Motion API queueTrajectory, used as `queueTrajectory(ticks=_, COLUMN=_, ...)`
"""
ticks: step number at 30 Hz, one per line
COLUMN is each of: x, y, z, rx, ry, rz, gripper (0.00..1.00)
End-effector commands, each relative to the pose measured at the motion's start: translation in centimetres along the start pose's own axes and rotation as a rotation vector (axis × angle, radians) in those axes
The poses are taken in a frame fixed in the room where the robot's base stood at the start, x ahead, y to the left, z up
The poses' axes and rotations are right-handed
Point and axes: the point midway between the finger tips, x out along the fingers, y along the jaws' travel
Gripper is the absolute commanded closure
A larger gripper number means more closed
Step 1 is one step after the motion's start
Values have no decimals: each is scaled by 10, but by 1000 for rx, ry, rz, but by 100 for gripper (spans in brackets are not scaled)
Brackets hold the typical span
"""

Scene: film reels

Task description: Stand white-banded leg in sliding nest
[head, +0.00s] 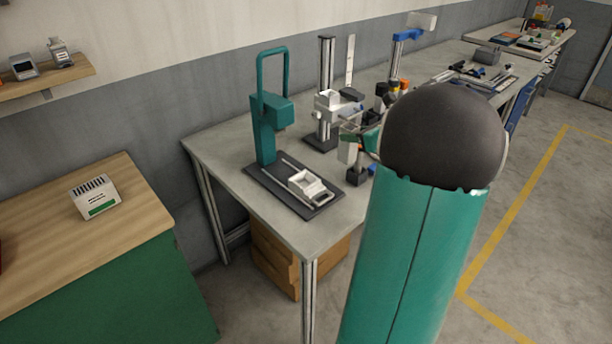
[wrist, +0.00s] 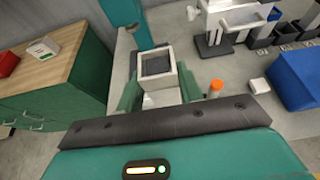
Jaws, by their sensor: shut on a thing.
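In the head view the white sliding nest (head: 306,184), with a looped handle, sits on rails on a dark base plate (head: 262,180) under a teal press (head: 264,130). It appears empty. My gripper (head: 360,148) is to the right of the nest and above the table, partly hidden by my arm. It is shut on a pale block-like piece (head: 347,152), apparently the white-banded leg. In the wrist view the held leg (wrist: 158,66) shows a white square rim around a dark grey end, between my teal fingers (wrist: 160,92).
A stand with a white holder (head: 328,100) is behind the gripper. In the wrist view an orange-capped item (wrist: 215,88), a small white block (wrist: 259,86) and a blue bin (wrist: 296,78) lie to the right. A wooden-topped green cabinet (head: 100,230) stands left.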

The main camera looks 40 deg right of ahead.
Motion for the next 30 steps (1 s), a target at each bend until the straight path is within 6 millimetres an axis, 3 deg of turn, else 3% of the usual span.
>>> queueTrajectory(ticks=10, x=77, y=47, z=-7, rx=1, ry=1, rz=7, gripper=92)
queueTrajectory(ticks=15, x=108, y=60, z=-29, rx=3, ry=1, rz=6, gripper=92)
queueTrajectory(ticks=23, x=130, y=69, z=-43, rx=1, ry=0, rz=4, gripper=92)
queueTrajectory(ticks=30, x=144, y=70, z=-71, rx=2, ry=0, rz=3, gripper=92)
